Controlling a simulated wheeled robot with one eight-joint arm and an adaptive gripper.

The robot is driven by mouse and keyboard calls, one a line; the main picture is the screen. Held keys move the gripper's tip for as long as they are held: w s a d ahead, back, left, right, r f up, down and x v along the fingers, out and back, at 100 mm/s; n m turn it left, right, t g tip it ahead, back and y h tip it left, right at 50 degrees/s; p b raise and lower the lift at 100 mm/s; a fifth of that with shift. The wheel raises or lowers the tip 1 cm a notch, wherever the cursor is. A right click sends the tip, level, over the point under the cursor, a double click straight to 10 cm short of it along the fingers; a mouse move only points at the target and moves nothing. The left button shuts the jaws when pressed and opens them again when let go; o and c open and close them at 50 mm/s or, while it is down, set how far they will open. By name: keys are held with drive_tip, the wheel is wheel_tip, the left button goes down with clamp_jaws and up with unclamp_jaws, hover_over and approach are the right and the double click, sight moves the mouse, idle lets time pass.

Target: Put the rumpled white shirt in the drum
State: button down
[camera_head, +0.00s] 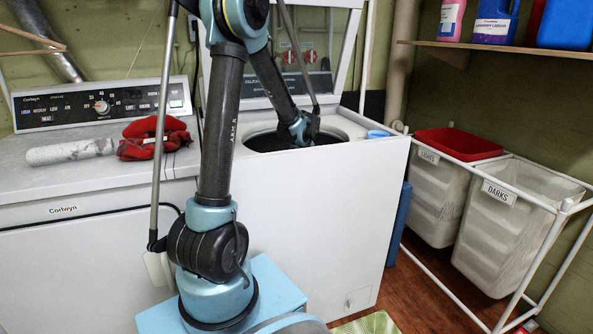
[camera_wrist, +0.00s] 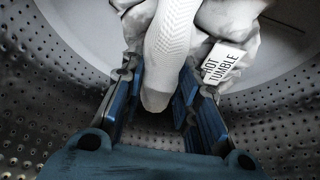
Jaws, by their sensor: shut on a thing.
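The drum is the open tub of the right-hand washer, its dark opening showing in the head view (camera_head: 268,141) and its perforated metal wall in the wrist view (camera_wrist: 40,85). My gripper (camera_head: 303,131) reaches down into that opening. In the wrist view my gripper (camera_wrist: 160,105) has its blue-padded fingers on either side of white cloth and is shut on it. The shirt is hidden in the head view.
The washer's raised lid (camera_head: 325,45) stands behind my arm. A red cloth (camera_head: 152,138) and a grey-white roll (camera_head: 72,152) lie on the left machine. A small blue cap (camera_head: 378,134) sits on the washer's right side. Bins marked lights (camera_head: 432,200) and darks (camera_head: 500,235) stand at right.

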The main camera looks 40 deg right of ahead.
drive_tip(key=shift+f, duration=0.6)
drive_tip(key=c, duration=1.2)
unclamp_jaws()
drive_tip(key=shift+r, duration=0.1)
drive_tip(key=shift+r, duration=0.25)
drive_tip(key=v, duration=1.2)
drive_tip(key=shift+r, duration=0.3)
